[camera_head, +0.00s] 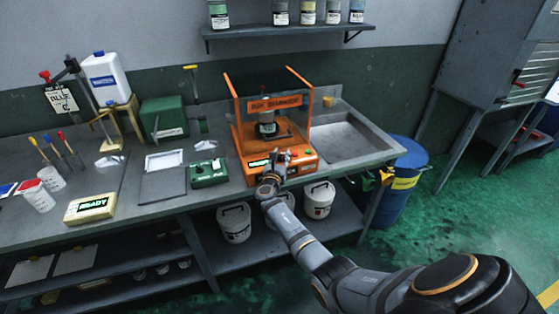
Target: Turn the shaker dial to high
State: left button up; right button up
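The orange shaker (236,132) stands on the bench at the centre, with a dark-lidded container (267,128) inside its frame. Its front panel has a small lit green display (259,163) on the left and small dark controls (303,153) on the right. I cannot make out the dial or its setting; my gripper covers the middle of the panel. My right gripper (280,156) is right at the front panel, reaching up from below. Whether it touches the panel, and whether its fingers are open or shut, I cannot tell. My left gripper is out of view.
A sink (340,142) lies right of the shaker, with a blue drum (400,185) beyond the bench end. A green box (208,173) and a grey pad (162,186) sit to the left. White buckets (234,222) stand on the shelf under the bench.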

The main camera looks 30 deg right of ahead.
jog(key=v, duration=1.1)
jog(key=shift+s+a, duration=0.15)
jog(key=shift+s, duration=0.1)
jog(key=s+a+f+m+g+y, duration=0.1)
jog(key=s+f+m+g+y, duration=0.3)
jog(key=f, duration=0.7)
jog(key=s+a+f+m+y, duration=0.1)
jog(key=s+a+f+m, duration=0.1)
jog(key=s+f, duration=0.65)
jog(key=s+a+f+m+g+y, duration=0.1)
jog(key=s+f+m+g+y, duration=0.15)
jog(key=f, duration=1.15)
jog(key=s+f+m+g+y, duration=0.1)
jog(key=s+f+m, duration=0.4)
jog(key=s, duration=0.7)
jog(key=s+a+f+m+g+y, duration=0.1)
jog(key=s+f+m+g+y, duration=0.1)
jog(key=s+f+m, duration=0.4)
jog(key=s+a+f+m+g+y, duration=0.1)
jog(key=s+f+m, duration=0.5)
jog(key=s, duration=1.1)
jog(key=shift+s+f+m+g, duration=0.25)
jog(key=shift+s+m+g, duration=0.1)
jog(key=shift+m+g, duration=0.35)
